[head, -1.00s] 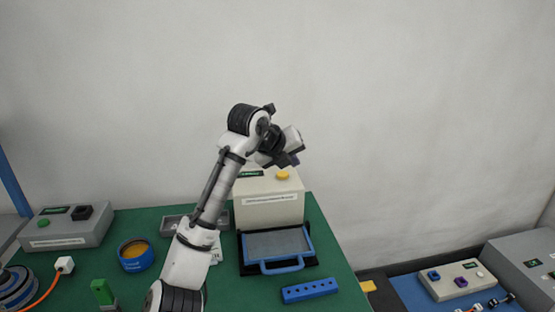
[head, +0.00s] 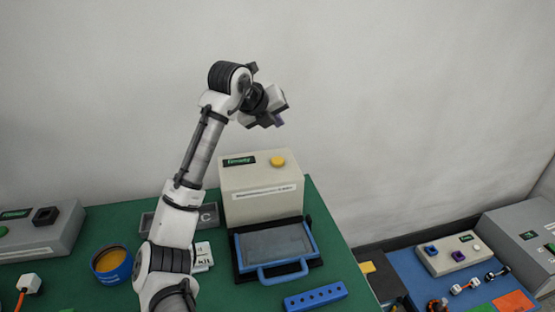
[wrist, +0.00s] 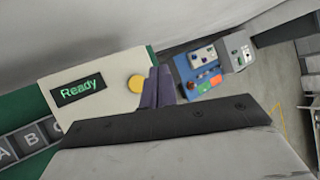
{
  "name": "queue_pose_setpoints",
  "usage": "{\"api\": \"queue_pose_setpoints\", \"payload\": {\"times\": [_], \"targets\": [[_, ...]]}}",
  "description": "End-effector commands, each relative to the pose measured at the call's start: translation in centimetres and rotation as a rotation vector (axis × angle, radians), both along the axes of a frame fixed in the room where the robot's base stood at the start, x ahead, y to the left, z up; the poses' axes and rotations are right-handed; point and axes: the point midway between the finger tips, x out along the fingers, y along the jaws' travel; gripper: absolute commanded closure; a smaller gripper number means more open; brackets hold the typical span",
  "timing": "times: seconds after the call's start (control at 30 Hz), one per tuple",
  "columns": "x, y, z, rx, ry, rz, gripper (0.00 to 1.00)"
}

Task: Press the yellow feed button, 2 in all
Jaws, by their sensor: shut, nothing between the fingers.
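The yellow button (head: 277,161) sits on top of a beige machine (head: 262,207) beside a dark display (head: 239,161) with green lettering. In the wrist view the display reads "Ready" (wrist: 79,90), and the yellow button (wrist: 136,84) shows just left of my fingertips. My gripper (head: 277,121) is in the air above the machine and apart from the button in the head view. Its dark fingers (wrist: 158,86) are together in the wrist view, with nothing between them.
A blue-handled tray (head: 273,245) is at the machine's front, with a blue holed block (head: 315,296) nearby. A blue tub (head: 111,263) of orange contents and a grey control box (head: 40,232) stand left. Another button box (head: 448,254) is on a blue mat at right.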

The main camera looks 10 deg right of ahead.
Motion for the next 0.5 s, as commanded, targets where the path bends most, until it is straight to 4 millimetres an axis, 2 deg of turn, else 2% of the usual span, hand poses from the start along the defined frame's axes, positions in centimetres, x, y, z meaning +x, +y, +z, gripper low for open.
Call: {"api": "queue_pose_setpoints", "payload": {"times": [0.27, 0.5], "targets": [[0.0, 0.0, -2.1, 0.0, 0.001, -0.001, 1.0], [0.0, 0.0, -5.5, 0.0, 0.002, -0.001, 1.0]]}}
